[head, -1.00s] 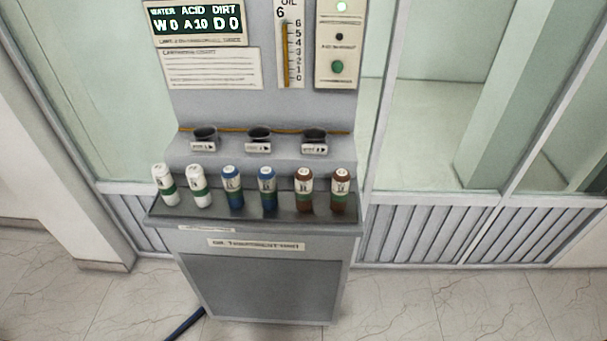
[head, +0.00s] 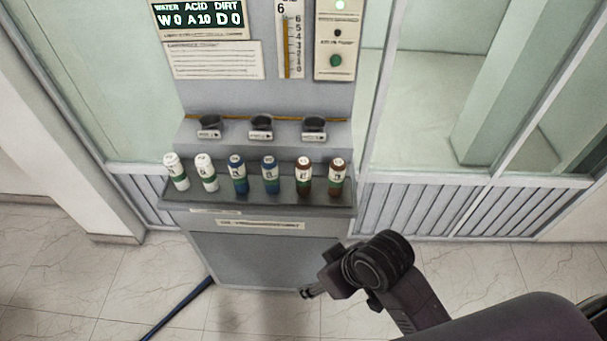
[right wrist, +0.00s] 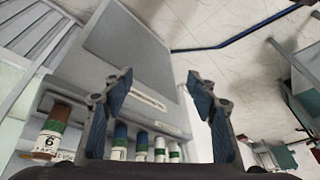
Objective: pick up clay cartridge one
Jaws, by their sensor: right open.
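Several cartridges stand upright in a row on the grey shelf (head: 260,206) of the treatment unit. My right gripper (head: 310,292) is low in front of the unit, below the shelf and apart from the cartridges. In the right wrist view its jaws (right wrist: 160,88) are open and empty. My left gripper is out of view.
Three dark sockets (head: 261,122) sit on a ledge behind the cartridges. Above are a display (head: 200,18), a gauge (head: 289,40) and a button panel (head: 336,40). A blue hose (head: 180,308) runs along the floor. The floor left of my arm is mostly clear.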

